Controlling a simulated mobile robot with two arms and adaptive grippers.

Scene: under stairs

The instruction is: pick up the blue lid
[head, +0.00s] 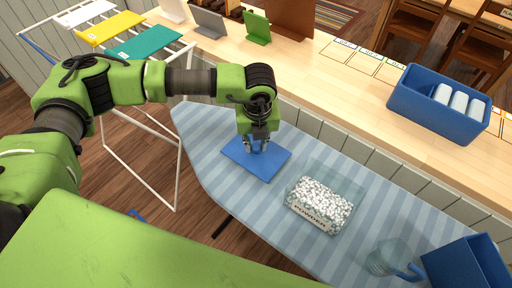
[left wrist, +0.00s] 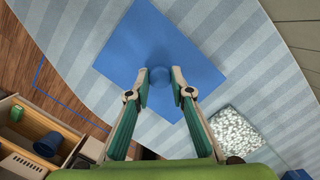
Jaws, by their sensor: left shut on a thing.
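The blue lid (head: 268,165) is a flat square plate at the left part of the striped ironing board. In the left wrist view the lid (left wrist: 150,40) fills the upper middle, with a round blue knob (left wrist: 160,76) at its centre. My left gripper (head: 259,148) points down over the lid. Its two fingers (left wrist: 161,84) stand on either side of the knob and are shut on it. I cannot tell whether the lid rests on the board or is slightly raised. My right gripper is in neither view.
On the ironing board (head: 215,150), a clear powder box (head: 320,205) of white pellets stands right of the lid. A clear jug (head: 385,258) and blue box (head: 462,268) stand farther right. A wooden counter (head: 310,75) with a blue bin (head: 432,112) runs behind. A drying rack (head: 155,185) stands left.

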